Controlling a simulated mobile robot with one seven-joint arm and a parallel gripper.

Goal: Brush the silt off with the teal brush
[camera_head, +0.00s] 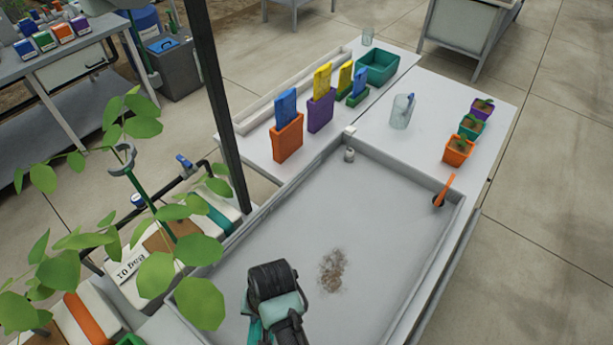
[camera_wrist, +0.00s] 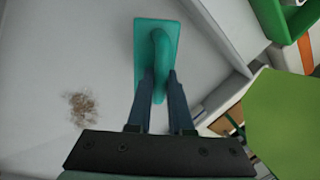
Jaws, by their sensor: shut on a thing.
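The teal brush (camera_wrist: 143,60) has a flat rectangular block and a curved handle. In the wrist view my gripper (camera_wrist: 161,82) is shut on that handle. In the head view my gripper and wrist are at the bottom centre over the left part of the grey tray, and only a teal edge of the brush (camera_head: 252,328) shows beside them. The silt (camera_head: 332,270) is a brown speckled patch on the tray floor, right of my gripper. It also shows in the wrist view (camera_wrist: 83,108), left of the brush and apart from it. Whether the bristles touch the tray is hidden.
The shallow tray (camera_head: 390,190) has raised walls. An orange-handled tool (camera_head: 444,191) leans at its right wall, and a small pale object (camera_head: 349,155) sits by its far corner. A dark post (camera_head: 220,100) and a leafy plant (camera_head: 170,270) stand left. The tray floor around the silt is clear.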

